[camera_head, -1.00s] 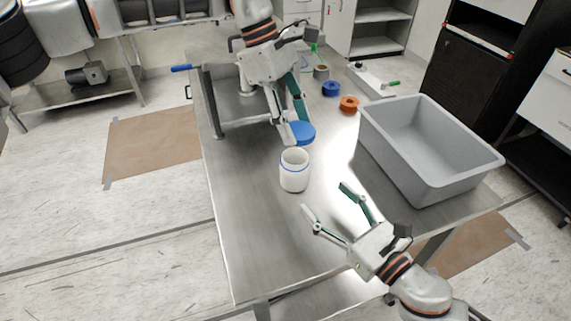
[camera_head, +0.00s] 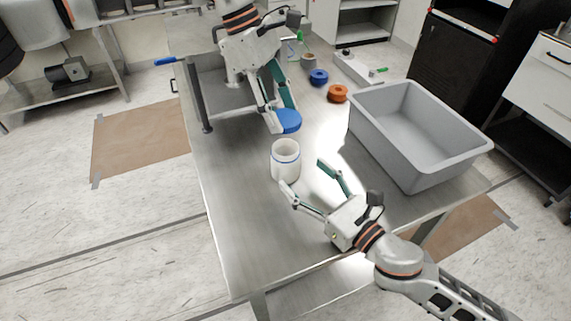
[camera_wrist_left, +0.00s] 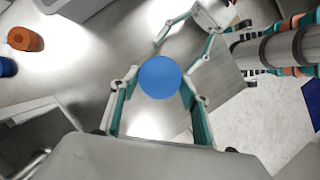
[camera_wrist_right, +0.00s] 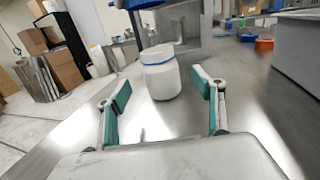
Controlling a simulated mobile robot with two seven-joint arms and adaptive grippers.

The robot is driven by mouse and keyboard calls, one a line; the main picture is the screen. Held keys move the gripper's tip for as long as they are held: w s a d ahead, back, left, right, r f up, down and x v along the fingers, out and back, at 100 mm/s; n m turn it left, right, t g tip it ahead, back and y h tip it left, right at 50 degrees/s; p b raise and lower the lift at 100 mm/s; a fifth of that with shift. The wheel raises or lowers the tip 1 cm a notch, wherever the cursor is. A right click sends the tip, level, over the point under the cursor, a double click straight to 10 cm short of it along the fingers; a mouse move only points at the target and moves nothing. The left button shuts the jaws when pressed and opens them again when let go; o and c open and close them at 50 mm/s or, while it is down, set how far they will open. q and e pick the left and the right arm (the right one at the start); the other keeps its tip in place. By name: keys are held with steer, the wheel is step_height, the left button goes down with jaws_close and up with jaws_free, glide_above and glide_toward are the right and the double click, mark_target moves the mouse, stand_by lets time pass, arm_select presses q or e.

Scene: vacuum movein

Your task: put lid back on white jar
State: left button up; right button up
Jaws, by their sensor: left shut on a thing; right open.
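The white jar (camera_head: 285,163) stands upright and open on the metal table; it also shows in the right wrist view (camera_wrist_right: 161,78), between and beyond the right fingers. My left gripper (camera_head: 285,119) is shut on the round blue lid (camera_head: 290,122), held behind the jar in the head view and apart from it. The lid fills the gap between the fingers in the left wrist view (camera_wrist_left: 160,77); the jar cannot be seen there. My right gripper (camera_head: 303,174) is open and empty, its fingers in front of the jar, nearly at its lower side.
A large grey bin (camera_head: 415,145) stands on the table's right side. An orange ring-shaped object (camera_head: 338,93) and a blue one (camera_head: 319,77) lie toward the back. The table's front left (camera_head: 240,240) is clear.

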mark_target(285, 158)
steer(key=x, duration=0.8)
steer(key=shift+w+a, duration=0.15)
steer(key=c, duration=1.7)
arm_select(q)
steer(key=shift+f, duration=2.5)
steer(key=shift+f, duration=0.85)
steer(key=shift+f, duration=0.55)
